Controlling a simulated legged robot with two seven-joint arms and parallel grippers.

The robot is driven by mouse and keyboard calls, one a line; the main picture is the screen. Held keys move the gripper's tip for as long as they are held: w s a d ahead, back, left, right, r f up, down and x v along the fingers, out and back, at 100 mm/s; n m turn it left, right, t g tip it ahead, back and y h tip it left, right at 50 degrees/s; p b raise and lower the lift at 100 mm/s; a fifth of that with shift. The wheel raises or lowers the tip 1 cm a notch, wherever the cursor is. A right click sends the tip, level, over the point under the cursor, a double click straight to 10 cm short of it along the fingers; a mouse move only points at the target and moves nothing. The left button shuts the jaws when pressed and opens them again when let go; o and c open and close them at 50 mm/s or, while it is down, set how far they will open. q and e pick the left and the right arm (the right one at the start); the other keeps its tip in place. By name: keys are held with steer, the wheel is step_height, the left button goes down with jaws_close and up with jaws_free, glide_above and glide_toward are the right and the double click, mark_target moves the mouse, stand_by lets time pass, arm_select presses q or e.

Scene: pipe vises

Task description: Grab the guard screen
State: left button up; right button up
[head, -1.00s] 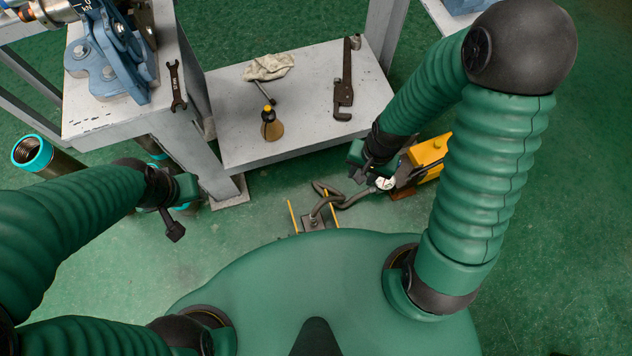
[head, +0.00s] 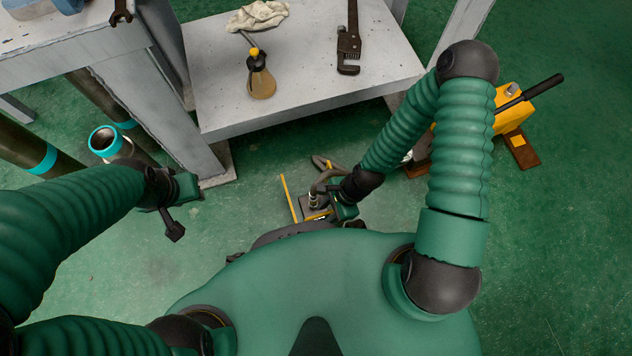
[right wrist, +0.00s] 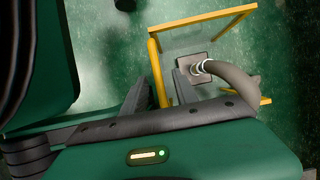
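The guard screen is a yellow rectangular frame with see-through mesh, low near the floor. Its thin yellow edge (head: 288,198) shows in the head view in front of my body; the frame's post (right wrist: 156,70) shows larger in the right wrist view. My right gripper (head: 328,211) is down at the frame. In the right wrist view my right gripper (right wrist: 160,98) is open, with one finger on each side of the yellow post. Whether either finger touches it I cannot tell. My left gripper (head: 174,222) hangs empty at the left, away from the screen; its finger gap is unclear.
A grey hose (right wrist: 228,77) ends at a small plate (right wrist: 197,77) beside the frame. A yellow unit with a black handle (head: 515,108) stands at the right. A low grey shelf (head: 310,85) with a wrench, an oil can and a rag lies ahead.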

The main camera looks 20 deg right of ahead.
steer(key=b+x, duration=0.5)
steer(key=x, duration=0.1)
steer(key=shift+d+f, duration=0.15)
steer(key=shift+d, duration=0.25)
jaws_close()
stand_by(0.9)
